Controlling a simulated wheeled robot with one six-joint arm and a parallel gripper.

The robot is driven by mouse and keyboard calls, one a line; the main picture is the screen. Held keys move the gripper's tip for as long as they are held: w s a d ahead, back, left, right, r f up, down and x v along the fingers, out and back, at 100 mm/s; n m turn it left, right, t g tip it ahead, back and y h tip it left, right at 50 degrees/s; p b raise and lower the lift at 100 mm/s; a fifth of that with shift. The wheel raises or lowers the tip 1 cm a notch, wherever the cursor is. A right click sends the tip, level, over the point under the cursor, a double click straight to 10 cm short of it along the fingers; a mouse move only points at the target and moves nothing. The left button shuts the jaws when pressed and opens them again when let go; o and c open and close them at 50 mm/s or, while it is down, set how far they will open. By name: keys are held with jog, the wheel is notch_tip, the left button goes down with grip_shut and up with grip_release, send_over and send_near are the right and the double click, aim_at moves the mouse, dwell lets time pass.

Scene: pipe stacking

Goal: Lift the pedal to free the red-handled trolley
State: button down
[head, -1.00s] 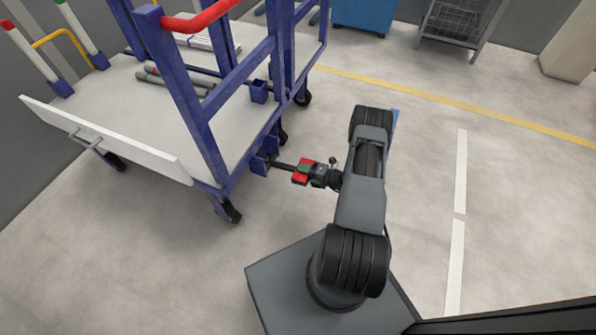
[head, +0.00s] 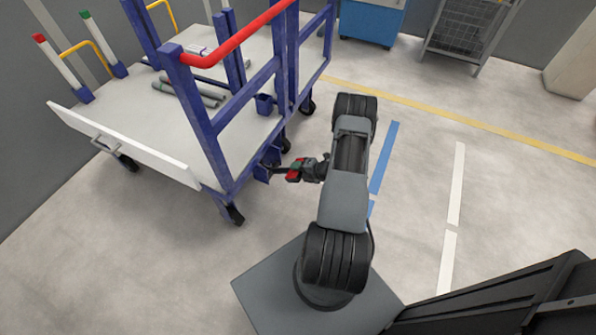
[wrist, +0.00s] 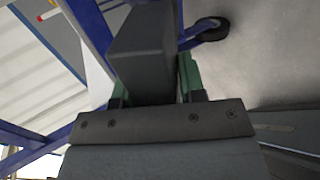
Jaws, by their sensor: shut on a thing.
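The trolley with blue frame and red handle (head: 236,36) stands at the left in the head view. Its pedal, a dark bar (head: 278,170), sticks out from a blue bracket near the frame's lower right. My gripper (head: 295,170), with red and green parts at its tip, is at the outer end of this bar. In the wrist view, the dark grey bar (wrist: 143,55) fills the gap between the greenish fingers, and my gripper (wrist: 150,80) is shut on it. The pedal's gripped end is partly hidden in the head view.
The trolley's white deck (head: 140,118) carries several grey pipes (head: 190,93). A black caster (head: 235,215) is at its near corner. A blue cabinet (head: 370,22) and a wire-mesh cart (head: 465,28) stand at the back. The floor to the right is clear, with painted lines.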

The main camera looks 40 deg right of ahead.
jog(key=shift+w+a+r, duration=0.1)
jog(key=shift+w+r, duration=0.05)
jog(key=shift+w, duration=0.05)
jog(key=c, duration=0.8)
grip_release()
jog(key=shift+s, duration=0.15)
jog(key=p+v, duration=0.3)
jog(key=v, duration=1)
jog(key=shift+s, duration=0.25)
jog(key=shift+r, duration=0.1)
